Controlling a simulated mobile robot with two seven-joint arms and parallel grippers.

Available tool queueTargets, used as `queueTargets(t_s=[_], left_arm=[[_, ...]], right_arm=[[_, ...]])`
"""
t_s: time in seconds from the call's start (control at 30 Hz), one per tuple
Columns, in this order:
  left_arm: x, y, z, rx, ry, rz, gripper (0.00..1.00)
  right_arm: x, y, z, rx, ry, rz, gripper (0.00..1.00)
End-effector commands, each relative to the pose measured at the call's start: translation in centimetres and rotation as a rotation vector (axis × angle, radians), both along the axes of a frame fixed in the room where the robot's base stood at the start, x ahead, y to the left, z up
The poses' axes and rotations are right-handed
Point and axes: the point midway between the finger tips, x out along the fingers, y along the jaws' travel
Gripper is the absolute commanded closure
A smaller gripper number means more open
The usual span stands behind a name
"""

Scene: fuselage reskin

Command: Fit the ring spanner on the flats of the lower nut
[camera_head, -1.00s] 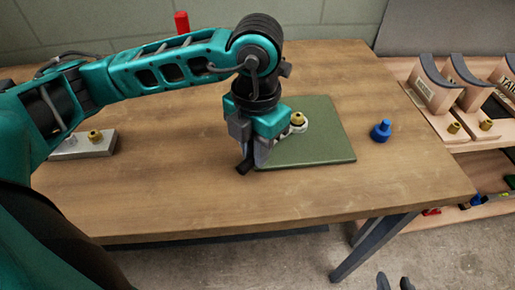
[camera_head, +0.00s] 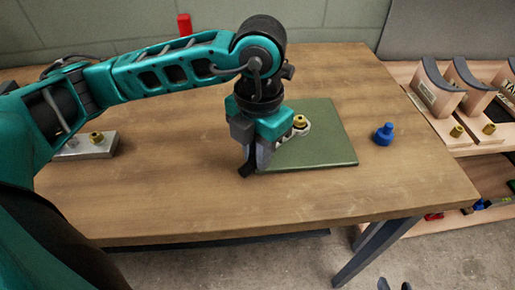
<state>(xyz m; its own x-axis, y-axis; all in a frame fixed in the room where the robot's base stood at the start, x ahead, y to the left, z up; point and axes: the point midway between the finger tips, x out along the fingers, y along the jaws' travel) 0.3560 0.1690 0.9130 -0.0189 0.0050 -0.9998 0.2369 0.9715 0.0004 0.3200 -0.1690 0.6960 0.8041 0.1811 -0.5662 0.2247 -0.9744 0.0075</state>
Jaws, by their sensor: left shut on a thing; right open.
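My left gripper (camera_head: 252,166) comes down over the left edge of the green mat and is shut on the ring spanner. Most of the spanner is hidden by the gripper. Its pale grey ring end (camera_head: 304,131) shows just right of the gripper, at the foot of a brass nut (camera_head: 300,120) above the mat. I cannot tell whether the ring is seated on the flats. My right gripper (camera_head: 395,284) shows only as two dark, separated tips at the bottom edge, open and away from the table.
The green mat (camera_head: 325,150) lies on the wooden table (camera_head: 180,190). A blue knobbed piece (camera_head: 384,135) stands to its right. A metal block (camera_head: 98,147) with a brass fitting is at left, a red object (camera_head: 184,25) behind. A rack with curved holders (camera_head: 440,95) is at right.

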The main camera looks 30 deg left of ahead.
Motion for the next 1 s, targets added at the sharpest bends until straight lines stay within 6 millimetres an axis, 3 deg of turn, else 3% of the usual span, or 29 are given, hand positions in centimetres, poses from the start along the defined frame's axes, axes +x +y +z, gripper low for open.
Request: queueTargets(t_s=[0.33, 0.67, 1.0], left_arm=[[0.0, 0.0, 0.0, 0.000, -0.001, 0.000, 0.50], [0.0, 0.0, 0.3, 0.000, 0.000, 0.000, 0.50], [0.1, 0.0, 2.9, -0.001, -0.001, -0.001, 0.50]], right_arm=[[0.0, 0.1, 0.0, 0.003, 0.000, -0.002, 0.57], [0.0, 0.1, 0.2, 0.004, 0.000, -0.003, 0.57], [0.0, 0.1, 2.1, 0.003, 0.000, -0.003, 0.57]])
